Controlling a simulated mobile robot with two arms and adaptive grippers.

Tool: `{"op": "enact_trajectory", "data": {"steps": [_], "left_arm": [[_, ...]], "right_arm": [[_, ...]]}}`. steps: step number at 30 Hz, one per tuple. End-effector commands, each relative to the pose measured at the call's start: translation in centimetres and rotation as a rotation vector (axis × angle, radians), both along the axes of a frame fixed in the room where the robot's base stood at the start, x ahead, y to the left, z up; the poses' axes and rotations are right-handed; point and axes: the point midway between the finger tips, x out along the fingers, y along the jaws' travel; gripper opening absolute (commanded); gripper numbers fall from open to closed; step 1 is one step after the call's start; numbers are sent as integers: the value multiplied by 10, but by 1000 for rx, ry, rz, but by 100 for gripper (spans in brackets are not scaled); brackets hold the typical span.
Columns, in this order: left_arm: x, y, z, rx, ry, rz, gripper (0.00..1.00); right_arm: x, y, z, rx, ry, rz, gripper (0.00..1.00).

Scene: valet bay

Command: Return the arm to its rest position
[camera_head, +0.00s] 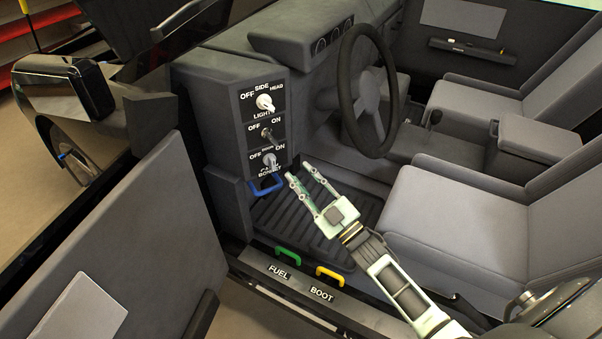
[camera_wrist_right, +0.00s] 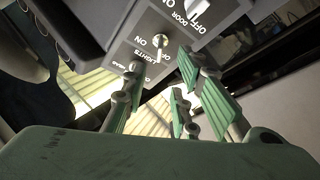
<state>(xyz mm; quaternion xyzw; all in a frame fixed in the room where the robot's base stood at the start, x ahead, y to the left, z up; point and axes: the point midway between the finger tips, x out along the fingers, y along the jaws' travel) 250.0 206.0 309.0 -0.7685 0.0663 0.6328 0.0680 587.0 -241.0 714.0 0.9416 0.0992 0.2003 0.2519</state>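My right gripper (camera_head: 300,175) reaches into the car's footwell from the lower right in the head view. Its two fingers are apart with nothing between them, just right of and below the switch panel (camera_head: 250,125). In the right wrist view the fingers (camera_wrist_right: 160,85) are also apart, with a small metal toggle (camera_wrist_right: 160,42) of the panel beyond them. They look clear of the panel. My left gripper is not in view.
The steering wheel (camera_head: 370,90) stands behind the gripper and the driver's seat (camera_head: 455,215) lies to its right. A blue handle (camera_head: 266,186) is under the panel. Green (camera_head: 288,256) and yellow (camera_head: 331,275) handles sit on the sill. The open door (camera_head: 125,235) is at left.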

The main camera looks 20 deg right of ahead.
Motion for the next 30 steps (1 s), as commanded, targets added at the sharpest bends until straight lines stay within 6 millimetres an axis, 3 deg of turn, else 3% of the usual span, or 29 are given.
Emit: {"op": "enact_trajectory", "data": {"steps": [9,13,17,20,24,26,30], "left_arm": [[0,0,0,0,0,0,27],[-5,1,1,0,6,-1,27],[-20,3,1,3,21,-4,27],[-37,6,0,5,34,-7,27],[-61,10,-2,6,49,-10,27],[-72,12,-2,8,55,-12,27],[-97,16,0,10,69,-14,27]], "right_arm": [[0,0,-1,0,2,0,27],[0,-3,-21,11,76,-19,27],[-12,-11,-85,39,292,-74,27],[-41,-17,-154,64,516,-129,27],[-105,-20,-242,89,814,-202,27],[-140,-19,-274,95,937,-230,27],[-230,-15,-332,101,1206,-293,27]]}}
